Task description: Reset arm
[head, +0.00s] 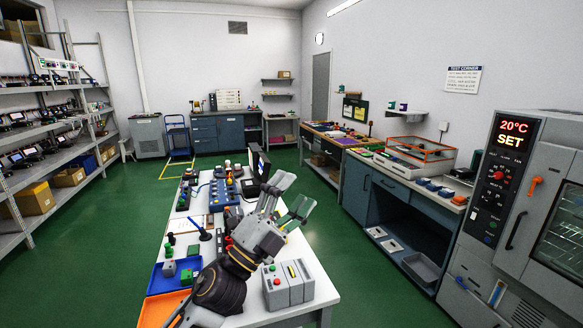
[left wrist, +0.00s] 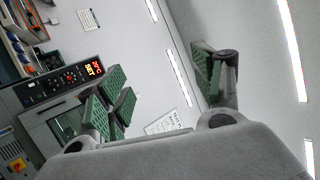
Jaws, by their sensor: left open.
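My left arm comes in over the white table (head: 311,262) in the head view, and its gripper (head: 290,194) points up and away above the table's right side. The two fingers stand apart with nothing between them. In the left wrist view the left gripper (left wrist: 162,82) also shows open and empty, with green ribbed pads, against the wall and ceiling. My right gripper is in neither view.
On the table are a grey box with a red button (head: 289,285), a blue tray (head: 173,276), an orange tray (head: 160,309) and a dark monitor (head: 260,162). An oven (head: 543,215) reading "20°C SET" stands right. Green floor (head: 345,262) lies clear between.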

